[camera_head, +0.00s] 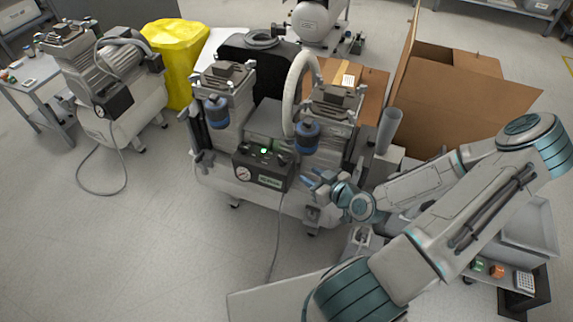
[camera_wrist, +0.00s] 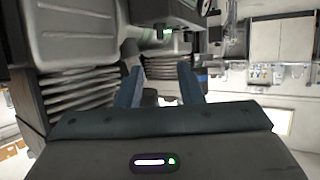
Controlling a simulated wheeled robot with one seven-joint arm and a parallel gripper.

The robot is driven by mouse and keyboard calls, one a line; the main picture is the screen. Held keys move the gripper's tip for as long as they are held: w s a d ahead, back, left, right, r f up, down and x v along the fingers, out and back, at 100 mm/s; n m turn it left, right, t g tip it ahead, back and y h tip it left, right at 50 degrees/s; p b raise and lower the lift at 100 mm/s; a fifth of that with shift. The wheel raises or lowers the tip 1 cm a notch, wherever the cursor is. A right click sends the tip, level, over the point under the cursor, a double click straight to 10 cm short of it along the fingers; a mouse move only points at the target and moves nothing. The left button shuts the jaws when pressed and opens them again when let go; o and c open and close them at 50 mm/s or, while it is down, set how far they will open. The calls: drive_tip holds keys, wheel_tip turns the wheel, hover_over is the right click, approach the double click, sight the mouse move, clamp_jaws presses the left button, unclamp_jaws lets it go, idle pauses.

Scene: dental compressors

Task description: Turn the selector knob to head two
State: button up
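The twin-head compressor (camera_head: 265,190) stands in the middle of the head view, with a dark control panel (camera_head: 262,172) on its front. The panel carries a round gauge, a lit green light (camera_head: 263,151) and small dark controls. I cannot tell which of these is the selector knob or where it points. My gripper (camera_head: 311,181) is just right of the panel, apart from it, with its blue fingers spread. In the wrist view my gripper (camera_wrist: 160,84) is open with nothing between the fingers. The panel face and knob cannot be made out there; ribbed compressor parts (camera_wrist: 80,90) fill the left.
Another compressor (camera_head: 115,85) stands at the left, near a yellow bag (camera_head: 177,60). A pale hose (camera_head: 297,90) arches over the middle compressor. Open cardboard boxes (camera_head: 460,100) are behind my arm at right. The floor at front left is clear apart from a cable.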

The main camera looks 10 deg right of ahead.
sight(286, 162)
drive_tip(key=b+x, duration=1.3)
drive_tip(key=b, duration=0.2)
drive_tip(key=shift+w+f+b, duration=0.1)
drive_tip(key=shift+b, duration=0.2)
clamp_jaws()
